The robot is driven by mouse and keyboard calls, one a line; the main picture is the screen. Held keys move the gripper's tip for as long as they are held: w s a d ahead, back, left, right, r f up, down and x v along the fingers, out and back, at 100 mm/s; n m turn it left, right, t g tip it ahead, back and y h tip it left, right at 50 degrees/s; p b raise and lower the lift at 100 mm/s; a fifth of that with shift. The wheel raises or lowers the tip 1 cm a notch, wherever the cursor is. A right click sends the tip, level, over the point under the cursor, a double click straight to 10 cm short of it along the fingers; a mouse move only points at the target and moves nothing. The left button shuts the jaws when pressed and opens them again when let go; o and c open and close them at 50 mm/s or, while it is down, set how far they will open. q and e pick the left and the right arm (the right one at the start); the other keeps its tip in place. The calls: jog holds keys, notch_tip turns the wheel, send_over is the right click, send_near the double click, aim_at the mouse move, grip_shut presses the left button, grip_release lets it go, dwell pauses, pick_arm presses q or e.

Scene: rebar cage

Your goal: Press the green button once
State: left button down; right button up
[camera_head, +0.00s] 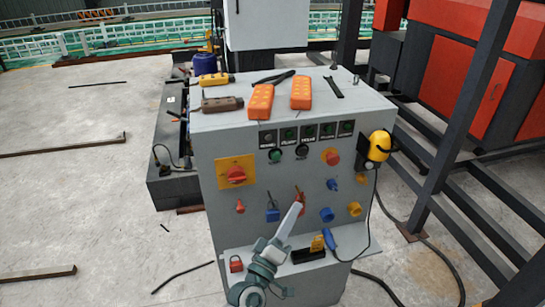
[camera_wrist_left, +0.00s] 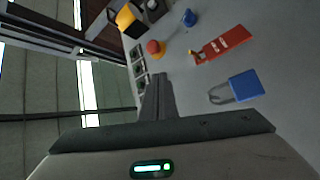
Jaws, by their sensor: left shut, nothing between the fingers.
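The green button (camera_head: 275,155) is a round knob on the upper front of the grey control cabinet (camera_head: 215,205), below a row of small labelled indicators. A dark round button (camera_head: 302,151) sits to its right. My left gripper (camera_head: 298,206) is shut and empty, pointing up in front of the cabinet, lower than the green button and apart from it in the picture. In the left wrist view the shut fingers (camera_wrist_left: 157,97) point at the panel; I cannot make out the green button there. My right gripper is not in view.
A red-yellow rotary switch (camera_head: 236,175), a red emergency button (camera_head: 332,157), a blue padlock (camera_head: 273,214) and a red tag (camera_head: 299,193) crowd the panel. Orange pendants (camera_head: 261,101) lie on the cabinet top. A lower shelf (camera_head: 345,245) juts out. Dark steel posts (camera_head: 455,140) stand right.

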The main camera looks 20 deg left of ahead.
pick_arm(q)
notch_tip(320, 180, up, 8)
jog(key=s+a+n+t+y, duration=0.1)
jog(key=n+t, duration=0.1)
jog(key=shift+s+a+r+n, duration=0.2)
jog(key=shift+a+n, duration=0.1)
jog(key=shift+w, duration=0.1)
jog(key=b, duration=0.1)
send_near(280, 154)
jog(key=w+d+r, duration=0.2)
jog(key=d+r, duration=0.1)
jog(key=shift+w+a+f+b, duration=0.1)
jog(key=shift+w+a+b, duration=0.15)
jog(key=shift+w, duration=0.25)
jog(key=shift+w+a+f+b, duration=0.1)
jog(key=shift+w+a, duration=0.2)
jog(key=shift+w, duration=0.2)
jog(key=shift+w+a, duration=0.25)
jog(key=shift+w, duration=0.1)
dwell(1.3)
jog(key=shift+w+a+r+b, duration=0.1)
jog(key=shift+w+a+b, duration=0.25)
jog(key=shift+w+a, duration=0.25)
dwell(1.5)
jog(key=shift+d, duration=0.15)
jog(key=shift+s+d+p, duration=0.45)
jog(key=shift+s+d, duration=0.2)
jog(key=shift+s, duration=0.3)
